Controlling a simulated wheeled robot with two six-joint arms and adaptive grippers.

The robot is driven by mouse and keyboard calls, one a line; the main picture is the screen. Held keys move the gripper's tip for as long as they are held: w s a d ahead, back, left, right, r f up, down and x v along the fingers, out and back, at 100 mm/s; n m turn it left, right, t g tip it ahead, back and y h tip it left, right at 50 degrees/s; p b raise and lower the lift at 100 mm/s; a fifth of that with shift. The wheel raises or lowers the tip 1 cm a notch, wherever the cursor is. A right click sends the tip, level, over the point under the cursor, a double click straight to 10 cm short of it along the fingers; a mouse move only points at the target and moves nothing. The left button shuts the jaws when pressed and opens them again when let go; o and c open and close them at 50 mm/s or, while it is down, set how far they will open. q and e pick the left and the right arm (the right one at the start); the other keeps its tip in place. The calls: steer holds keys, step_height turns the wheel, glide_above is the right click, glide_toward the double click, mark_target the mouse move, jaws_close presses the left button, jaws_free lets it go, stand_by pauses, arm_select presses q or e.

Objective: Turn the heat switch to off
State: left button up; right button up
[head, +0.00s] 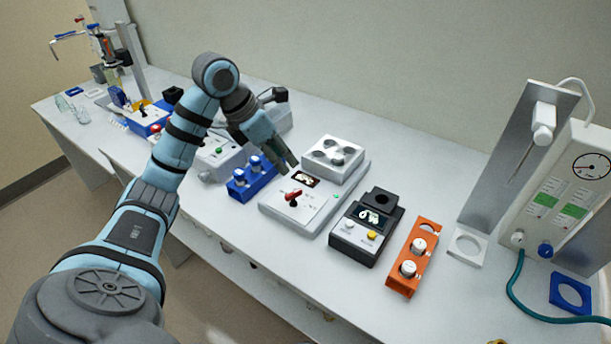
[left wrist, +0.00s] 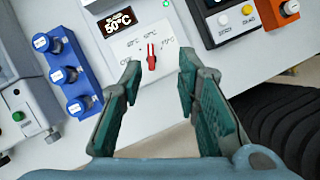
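The heat switch is a red knob (head: 293,197) on the sloped front panel of a white heating block (head: 328,208). In the left wrist view the red knob (left wrist: 151,58) stands roughly upright in the picture, among several small temperature labels that are hard to read. A display (left wrist: 119,22) beside it reads 50°C. My left gripper (head: 286,160) hangs above and behind the knob in the head view. In the left wrist view its fingers (left wrist: 159,68) are open and empty, with the knob just beyond the gap between the tips, apparently not touched. My right gripper is not in view.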

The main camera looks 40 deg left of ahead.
arm_select(q)
steer(key=a+y, duration=0.1)
steer(key=a, duration=0.1)
steer(key=b, duration=0.5)
glide_toward(293, 193)
steer(key=shift+g, duration=0.3)
steer(key=x, duration=0.8)
steer(key=shift+w+a+f, duration=0.1)
steer(key=shift+w+f, duration=0.1)
steer(key=shift+w, duration=0.3)
steer(key=shift+s+r, duration=0.15)
steer(key=shift+s, duration=0.1)
steer(key=shift+c, duration=0.4)
steer(key=shift+w, duration=0.1)
jaws_close()
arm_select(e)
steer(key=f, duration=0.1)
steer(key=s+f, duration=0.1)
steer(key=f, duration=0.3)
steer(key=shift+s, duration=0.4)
